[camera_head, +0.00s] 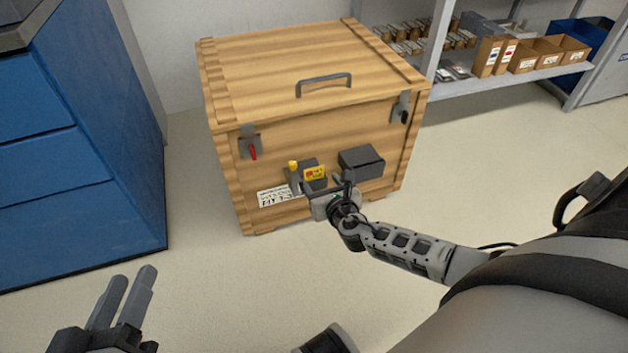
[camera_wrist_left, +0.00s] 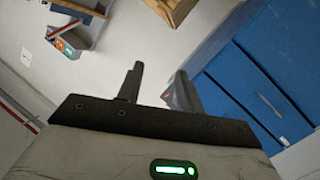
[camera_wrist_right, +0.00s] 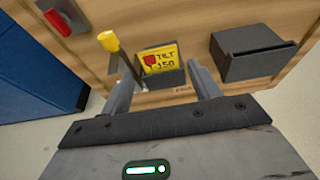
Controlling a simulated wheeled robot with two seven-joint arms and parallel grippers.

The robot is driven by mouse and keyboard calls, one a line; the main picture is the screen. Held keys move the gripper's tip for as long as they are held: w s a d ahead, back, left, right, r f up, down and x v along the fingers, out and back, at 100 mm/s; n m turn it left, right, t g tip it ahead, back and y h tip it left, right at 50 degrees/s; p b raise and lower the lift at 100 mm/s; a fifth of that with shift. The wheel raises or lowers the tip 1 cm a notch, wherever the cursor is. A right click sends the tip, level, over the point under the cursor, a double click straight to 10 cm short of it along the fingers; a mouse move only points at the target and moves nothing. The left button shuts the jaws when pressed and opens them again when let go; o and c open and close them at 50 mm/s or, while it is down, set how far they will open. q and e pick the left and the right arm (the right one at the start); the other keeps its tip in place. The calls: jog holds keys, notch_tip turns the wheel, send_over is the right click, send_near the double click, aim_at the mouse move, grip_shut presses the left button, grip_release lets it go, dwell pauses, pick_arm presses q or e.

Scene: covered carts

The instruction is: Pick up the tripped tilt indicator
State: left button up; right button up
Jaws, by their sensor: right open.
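The tilt indicator (camera_head: 314,173) is a yellow card with a red mark, standing in a small dark holder on the front of a wooden crate (camera_head: 290,60). In the right wrist view the indicator (camera_wrist_right: 159,58) reads "TILT" and shows between my fingers. My right gripper (camera_head: 328,187) is open just in front of the holder, one finger on each side of the card; I see no contact. My left gripper (camera_head: 133,275) is open and empty, low at the left, away from the crate. It also shows open in the left wrist view (camera_wrist_left: 160,70).
A yellow-topped upright piece (camera_wrist_right: 108,41) stands left of the holder. A dark box (camera_head: 361,162) sits to its right. The crate has latches, one with a red tab (camera_head: 252,152). A blue cabinet (camera_head: 80,150) stands left; a shelf with cartons (camera_head: 525,60) stands back right.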

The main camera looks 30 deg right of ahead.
aim_at(314, 173)
jog(key=b+x, duration=0.1)
jog(key=x, duration=0.2)
jog(key=shift+f, duration=0.1)
jog(key=shift+w+d, duration=0.15)
jog(key=shift+w, duration=0.35)
jog(key=c, duration=0.7)
pick_arm(q)
jog(key=shift+w+d+r+n+t+h, duration=0.15)
jog(key=shift+r+n+t+h, duration=0.2)
jog(key=shift+r, duration=0.35)
